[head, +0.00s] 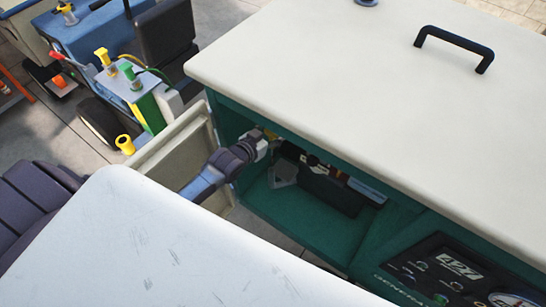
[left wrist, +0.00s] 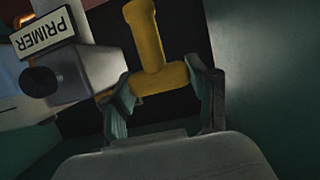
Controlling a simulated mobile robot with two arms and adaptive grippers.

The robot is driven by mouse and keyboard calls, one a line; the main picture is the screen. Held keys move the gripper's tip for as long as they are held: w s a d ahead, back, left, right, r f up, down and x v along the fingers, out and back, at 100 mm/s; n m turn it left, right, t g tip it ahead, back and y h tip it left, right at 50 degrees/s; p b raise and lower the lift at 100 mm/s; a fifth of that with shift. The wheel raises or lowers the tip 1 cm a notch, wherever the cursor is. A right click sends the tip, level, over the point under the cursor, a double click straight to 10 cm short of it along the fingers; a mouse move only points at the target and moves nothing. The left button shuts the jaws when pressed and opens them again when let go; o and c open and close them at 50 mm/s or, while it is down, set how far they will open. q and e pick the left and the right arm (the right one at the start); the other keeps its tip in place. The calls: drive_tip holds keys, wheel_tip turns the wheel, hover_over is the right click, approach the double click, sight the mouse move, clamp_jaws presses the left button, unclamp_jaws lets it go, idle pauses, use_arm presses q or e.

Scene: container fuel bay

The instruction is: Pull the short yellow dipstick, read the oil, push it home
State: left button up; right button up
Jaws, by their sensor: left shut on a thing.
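The yellow dipstick (left wrist: 148,35) shows in the left wrist view as a T-shaped handle, its crossbar between my fingers and its stem running up and away. My left gripper (left wrist: 165,95) is shut on it, one finger at each end of the crossbar. In the head view my left gripper (head: 268,140) reaches inside the open green cabinet (head: 300,215), and only a small bit of yellow shows there. Whether the dipstick is seated or partly out cannot be told. No oil mark is visible. My right gripper is not in view.
A grey part with a PRIMER label (left wrist: 45,38) and a black knob (left wrist: 42,80) sits close left of the dipstick. The cabinet's white lid (head: 350,80) overhangs the bay; its open door (head: 175,150) stands left. A cart (head: 130,90) with coloured fittings is behind.

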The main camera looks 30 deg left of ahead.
use_arm(q)
wheel_tip(320, 180, down, 7)
drive_tip(key=w+a+b, duration=0.1)
drive_tip(key=w+b, duration=0.1)
drive_tip(key=b, duration=0.5)
drive_tip(key=shift+a, duration=0.25)
drive_tip(key=shift+f, duration=0.1)
idle(1.0)
drive_tip(key=shift+f, duration=0.2)
drive_tip(key=shift+f+b, duration=0.45)
drive_tip(key=shift+f, duration=0.3)
idle(0.5)
